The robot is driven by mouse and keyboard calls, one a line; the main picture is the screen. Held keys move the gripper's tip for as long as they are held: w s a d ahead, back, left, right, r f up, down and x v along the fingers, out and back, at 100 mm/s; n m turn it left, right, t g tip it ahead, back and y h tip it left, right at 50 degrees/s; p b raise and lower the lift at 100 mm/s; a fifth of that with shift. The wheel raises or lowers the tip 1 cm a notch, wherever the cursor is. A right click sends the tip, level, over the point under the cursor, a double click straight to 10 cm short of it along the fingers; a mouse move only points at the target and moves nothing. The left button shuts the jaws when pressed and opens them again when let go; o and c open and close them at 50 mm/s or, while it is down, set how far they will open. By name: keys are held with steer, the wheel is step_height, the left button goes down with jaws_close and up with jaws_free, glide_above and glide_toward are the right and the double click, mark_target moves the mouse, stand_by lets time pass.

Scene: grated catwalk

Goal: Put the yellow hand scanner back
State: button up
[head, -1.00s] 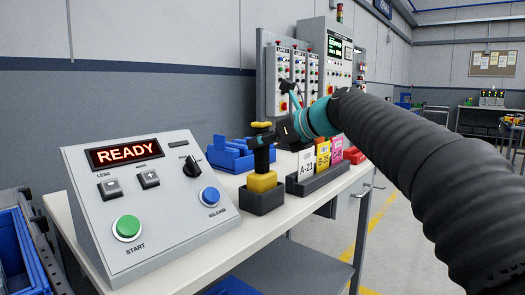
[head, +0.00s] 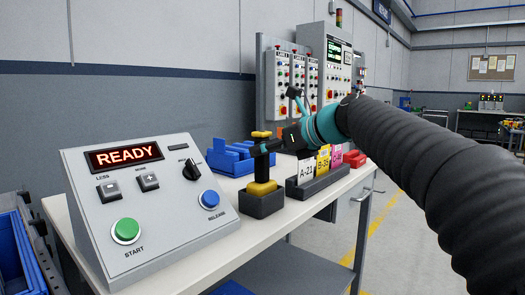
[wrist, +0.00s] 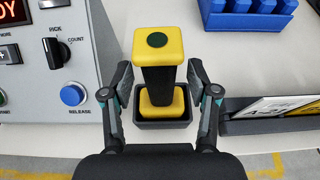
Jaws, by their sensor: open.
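The yellow hand scanner (wrist: 158,45) has a yellow head with a dark green disc, a black grip and a yellow foot. It stands upright in a small dark holder (wrist: 178,124) on the bench. In the head view the scanner (head: 261,134) is partly hidden behind my gripper (head: 268,148). In the wrist view my gripper (wrist: 160,92) is open, with one finger on each side of the scanner's black grip. Gaps show between the fingers and the grip.
A grey control box (head: 140,200) reading READY stands left of the holder. A dark rack of labelled cards (head: 318,180) is close on the right. A blue bin (head: 232,158) sits behind. The bench (head: 270,238) front edge is clear.

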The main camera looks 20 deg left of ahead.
steer(key=v, duration=1)
steer(key=s+d+f+n+h, duration=0.4)
steer(key=s+d+f+n, duration=0.3)
steer(key=f, duration=0.4)
steer(key=s+d+f+n+h, duration=0.4)
steer(key=s+d+f+n, duration=0.4)
steer(key=s+d+f, duration=0.2)
steer(key=s+d+f+n+h, duration=0.4)
steer(key=s+d+f+n, duration=0.3)
steer(key=f, duration=0.7)
steer(key=shift+s+d+n+h, duration=0.3)
steer(key=shift+s+d, duration=0.6)
steer(key=shift+d, duration=0.25)
